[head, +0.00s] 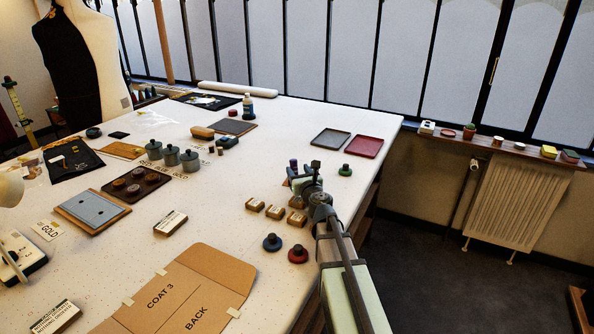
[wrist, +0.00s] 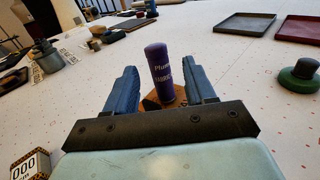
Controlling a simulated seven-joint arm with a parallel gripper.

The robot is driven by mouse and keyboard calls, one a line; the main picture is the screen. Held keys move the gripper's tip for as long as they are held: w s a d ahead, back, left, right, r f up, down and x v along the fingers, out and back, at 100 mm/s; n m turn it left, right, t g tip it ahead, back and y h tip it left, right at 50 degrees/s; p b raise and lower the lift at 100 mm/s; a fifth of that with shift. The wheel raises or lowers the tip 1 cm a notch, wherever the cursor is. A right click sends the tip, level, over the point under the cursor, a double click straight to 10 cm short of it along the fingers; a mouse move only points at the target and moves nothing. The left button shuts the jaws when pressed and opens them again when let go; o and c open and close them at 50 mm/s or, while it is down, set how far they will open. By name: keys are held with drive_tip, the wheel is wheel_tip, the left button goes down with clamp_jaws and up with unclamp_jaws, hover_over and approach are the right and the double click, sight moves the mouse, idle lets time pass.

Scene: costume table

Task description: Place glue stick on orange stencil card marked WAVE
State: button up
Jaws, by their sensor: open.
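A purple cylinder marked Plum and FABRIC, likely the glue stick (wrist: 160,68), stands upright between the fingers of my gripper (wrist: 159,88) in the wrist view. The fingers are open, with a gap on each side of it. Its base is partly hidden by the gripper's dark crossbar, with a brown-orange patch around it. In the head view the purple top (head: 293,163) shows just beyond my gripper (head: 296,177). An orange card (head: 122,150) lies at the left back of the table; its marking is too small to read, so I cannot tell if it says WAVE.
Several small boxes (head: 275,212) lie in front. Grey (head: 330,138) and red (head: 364,147) trays lie behind. Grey pots (head: 171,155) stand between my gripper and the orange card.

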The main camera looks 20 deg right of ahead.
drive_tip(key=s, duration=0.9)
drive_tip(key=shift+s+r, duration=0.1)
drive_tip(key=shift+s, duration=0.3)
